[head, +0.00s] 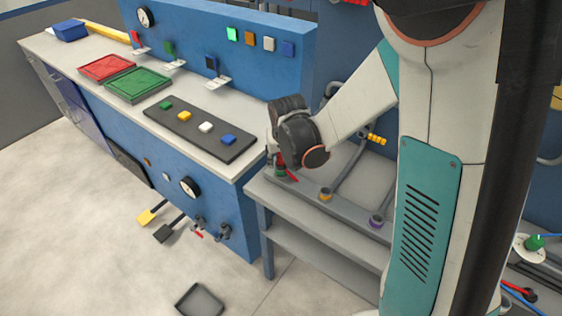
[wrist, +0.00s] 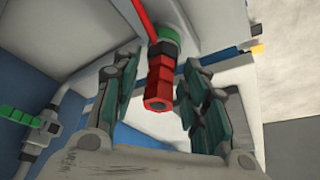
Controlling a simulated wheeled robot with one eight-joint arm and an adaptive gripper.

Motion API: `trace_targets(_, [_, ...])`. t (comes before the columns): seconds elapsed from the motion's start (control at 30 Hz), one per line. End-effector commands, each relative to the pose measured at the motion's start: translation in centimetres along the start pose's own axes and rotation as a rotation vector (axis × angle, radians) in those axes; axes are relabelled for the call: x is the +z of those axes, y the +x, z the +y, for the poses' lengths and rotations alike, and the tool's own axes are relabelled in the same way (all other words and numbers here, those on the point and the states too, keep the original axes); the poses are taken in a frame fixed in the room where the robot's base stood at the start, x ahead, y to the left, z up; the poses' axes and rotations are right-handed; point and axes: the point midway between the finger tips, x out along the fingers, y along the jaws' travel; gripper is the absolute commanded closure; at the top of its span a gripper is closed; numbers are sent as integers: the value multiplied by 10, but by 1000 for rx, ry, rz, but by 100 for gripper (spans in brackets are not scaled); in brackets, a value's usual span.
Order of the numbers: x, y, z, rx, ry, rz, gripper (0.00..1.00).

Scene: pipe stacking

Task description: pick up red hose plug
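A red hose plug (wrist: 159,88) with hexagonal sides shows in the wrist view, with a green collar (wrist: 165,50) at its far end. My gripper (wrist: 160,78) is open, with one finger on each side of the red plug. Gaps show between the plug and both fingers. In the head view, my gripper (head: 277,157) points down over the left end of the grey bench. A bit of red (head: 291,175) and a green ring (head: 280,169) show below it there; the wrist hides most of this spot.
A blue-fronted counter (head: 243,177) with red and green trays stands to the left. A red rod (wrist: 143,18) rises beside the collar.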

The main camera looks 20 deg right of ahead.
Motion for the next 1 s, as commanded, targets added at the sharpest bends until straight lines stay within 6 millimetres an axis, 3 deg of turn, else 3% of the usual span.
trace_targets(0.03, [0, 0, 0, 0, 0, 0, 78])
trace_targets(0.13, [0, 0, 0, 0, 0, 0, 100])
trace_targets(0.63, [-4, -11, 0, 0, 0, 0, 100])
trace_targets(0.87, [-19, -48, 0, 0, 0, 0, 100])
trace_targets(1.0, [-34, -84, 0, 0, 0, 0, 100])
